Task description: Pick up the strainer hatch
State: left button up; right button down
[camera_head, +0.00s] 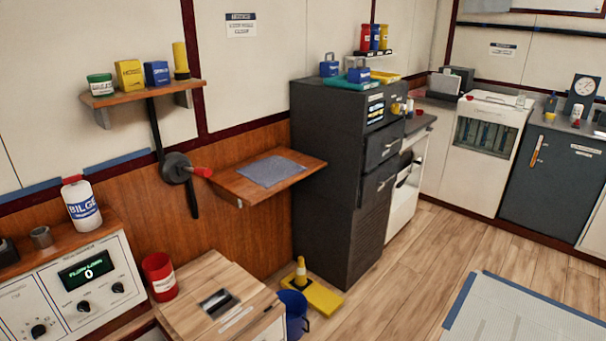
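A wooden box at the bottom of the view has a light wood top (190,281), which looks like the strainer hatch. A dark rectangular recess (218,304) with a pale rim is set in this top, and a pale label strip (236,319) lies beside it. The top appears to lie flat and closed. The label is too small to read, so I cannot be sure of the name. Neither of my grippers shows in this view.
A red cup (159,276) stands just left of the hatch, beside the control panel (77,289). A blue bucket (293,311) and a yellow stand with a cone (312,290) are to its right. A wall shelf (232,188) juts out above. The wooden floor (410,275) is open.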

aim_at(215, 309)
jog(key=u, duration=0.25)
jog(key=i+l+u, duration=0.1)
jog(key=i+u, duration=0.15)
jog(key=u, duration=0.25)
jog(key=i+l+u, duration=0.2)
jog(key=u, duration=0.3)
jog(key=i+l, duration=0.2)
jog(key=i+l+u, duration=0.15)
jog(key=l, duration=0.25)
jog(key=i+l, duration=0.2)
jog(key=l, duration=0.15)
jog(key=i+l+u, duration=0.15)
jog(key=i+l, duration=0.2)
jog(key=l, duration=0.3)
